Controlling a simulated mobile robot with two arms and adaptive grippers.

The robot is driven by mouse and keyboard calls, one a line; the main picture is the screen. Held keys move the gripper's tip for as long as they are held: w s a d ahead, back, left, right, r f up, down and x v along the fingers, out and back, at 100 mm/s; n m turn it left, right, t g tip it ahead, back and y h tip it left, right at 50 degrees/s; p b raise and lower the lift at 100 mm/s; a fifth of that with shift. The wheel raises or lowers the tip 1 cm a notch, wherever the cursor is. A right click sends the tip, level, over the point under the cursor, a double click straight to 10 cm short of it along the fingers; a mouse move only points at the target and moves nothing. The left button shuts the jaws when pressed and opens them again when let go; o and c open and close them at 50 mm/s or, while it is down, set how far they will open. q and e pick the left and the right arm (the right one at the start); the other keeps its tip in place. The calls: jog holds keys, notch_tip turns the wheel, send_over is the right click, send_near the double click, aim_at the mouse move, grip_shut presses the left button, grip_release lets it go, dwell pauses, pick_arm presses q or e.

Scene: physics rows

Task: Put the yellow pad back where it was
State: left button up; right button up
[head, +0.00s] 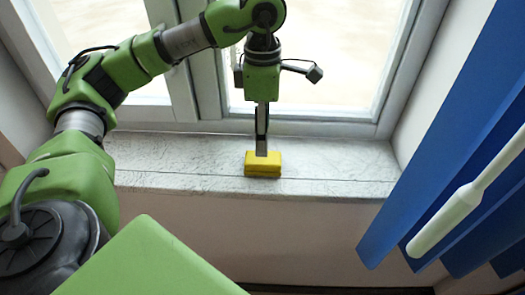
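The yellow pad (272,170) is a small block with a dark line across its front. It appears to rest on the marbled windowsill (180,160), close to the sill's front edge. My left gripper (262,150) points straight down at the pad, seen edge-on, with a finger end overlapping the pad's upper part. The finger gap is hidden from this angle, so I cannot tell whether the fingers grip the pad or stand around it. My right gripper is not in view.
The window frame (300,124) stands close behind the pad. Blue slats (440,150) hang at the right, with a white wand (450,215) in front of them. The sill is bare on both sides of the pad. The wall (300,235) drops below its front edge.

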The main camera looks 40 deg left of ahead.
pick_arm(q)
jog(key=shift+r, duration=1.65)
